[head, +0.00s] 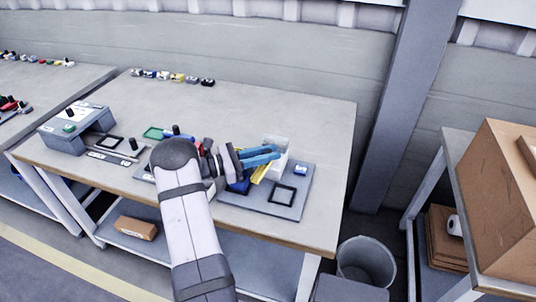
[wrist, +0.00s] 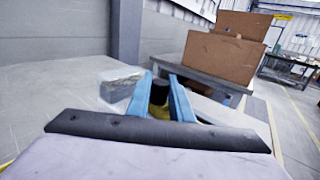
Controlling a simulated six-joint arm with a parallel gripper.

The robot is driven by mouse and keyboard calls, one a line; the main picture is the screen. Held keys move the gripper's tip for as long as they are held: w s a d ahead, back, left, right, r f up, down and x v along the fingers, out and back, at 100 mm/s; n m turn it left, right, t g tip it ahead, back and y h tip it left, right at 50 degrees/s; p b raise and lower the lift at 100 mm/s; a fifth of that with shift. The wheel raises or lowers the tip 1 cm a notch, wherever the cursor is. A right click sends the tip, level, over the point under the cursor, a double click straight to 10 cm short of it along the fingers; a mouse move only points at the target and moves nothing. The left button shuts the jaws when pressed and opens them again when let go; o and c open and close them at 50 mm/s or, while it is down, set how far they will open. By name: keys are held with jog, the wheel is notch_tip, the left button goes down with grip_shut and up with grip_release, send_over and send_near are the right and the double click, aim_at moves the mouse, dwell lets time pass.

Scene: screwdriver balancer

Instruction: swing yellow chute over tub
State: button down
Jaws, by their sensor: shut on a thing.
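The yellow chute (head: 262,171) is a slanted yellow strip on the grey board at the table's right part, partly covered by my gripper (head: 273,155). In the wrist view, my gripper's blue fingers (wrist: 163,84) are shut on a black knob (wrist: 159,92), with yellow of the chute (wrist: 150,109) just below it. A dark blue tub-like part (head: 240,186) sits below and left of the chute, partly hidden by my arm. A pale translucent box (head: 280,148) stands behind the fingers. Whether the chute's low end is over the blue part cannot be told.
The grey board (head: 259,211) carries a black square frame (head: 284,193) and a small blue block (head: 300,170). A grey device (head: 76,127) and a green tray (head: 154,133) are to the left. The table's back right is clear. A bin (head: 366,261) stands on the floor.

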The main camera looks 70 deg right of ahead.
jog(key=c, duration=1.6)
grip_release()
jog(key=shift+b+v, duration=0.9)
jog(key=shift+v, duration=2.8)
